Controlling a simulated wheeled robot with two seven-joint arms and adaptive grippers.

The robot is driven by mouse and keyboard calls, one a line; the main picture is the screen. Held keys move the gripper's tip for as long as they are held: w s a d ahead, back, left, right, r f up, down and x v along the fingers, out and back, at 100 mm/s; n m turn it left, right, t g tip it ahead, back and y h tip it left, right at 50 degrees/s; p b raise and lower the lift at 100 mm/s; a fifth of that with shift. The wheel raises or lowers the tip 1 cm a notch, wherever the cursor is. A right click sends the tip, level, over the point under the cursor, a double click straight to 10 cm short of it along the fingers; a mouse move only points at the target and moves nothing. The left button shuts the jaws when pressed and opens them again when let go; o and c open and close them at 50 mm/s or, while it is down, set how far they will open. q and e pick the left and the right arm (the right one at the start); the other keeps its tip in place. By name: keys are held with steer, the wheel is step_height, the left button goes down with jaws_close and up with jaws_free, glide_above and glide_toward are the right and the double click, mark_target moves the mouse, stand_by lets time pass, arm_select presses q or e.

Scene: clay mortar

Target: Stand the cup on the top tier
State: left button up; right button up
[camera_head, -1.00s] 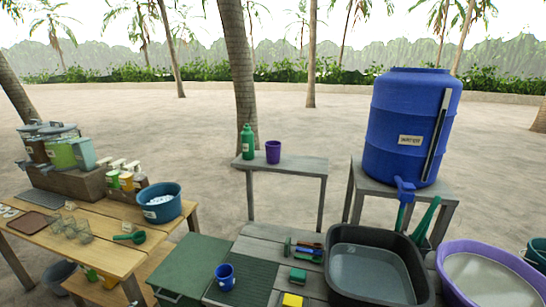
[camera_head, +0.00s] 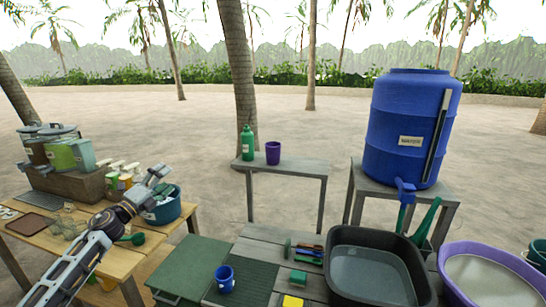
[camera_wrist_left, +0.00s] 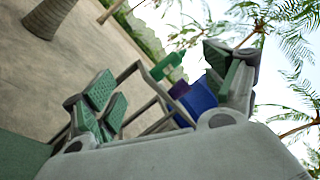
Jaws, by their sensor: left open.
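A blue cup (camera_head: 225,279) stands upright on the ribbed dark green mat (camera_head: 252,285) of the low grey table. A purple cup (camera_head: 273,153) stands upright on the raised grey shelf (camera_head: 300,168) behind, beside a green bottle (camera_head: 247,142). My left gripper (camera_head: 161,181) is open and empty, in the air in front of the blue-green bucket, left of and above the blue cup. The left wrist view shows its spread fingers, with the green bottle (camera_wrist_left: 166,66) and purple cup (camera_wrist_left: 179,89) far beyond them. The blue cup is not visible there.
A black basin (camera_head: 375,275) and a purple tub (camera_head: 490,275) fill the right side. Brushes and a yellow sponge (camera_head: 292,301) lie beside the mat. A blue water barrel (camera_head: 408,125) stands behind. The shelf's right part is bare.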

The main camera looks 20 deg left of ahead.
arm_select(q)
steer(key=s+d+r+m+g+h, duration=0.25)
steer(key=d+r+m+h, duration=0.45)
steer(key=d+m, duration=0.4)
steer(key=s+d+f+m+g+h, duration=0.2)
steer(key=s+d+f+m+g, duration=0.1)
steer(key=d+m, duration=0.5)
steer(key=shift+s+d+m+g+h, duration=0.15)
steer(key=shift+s+m+g+h, duration=0.15)
steer(key=shift+m+g, duration=0.4)
steer(key=shift+f, duration=0.1)
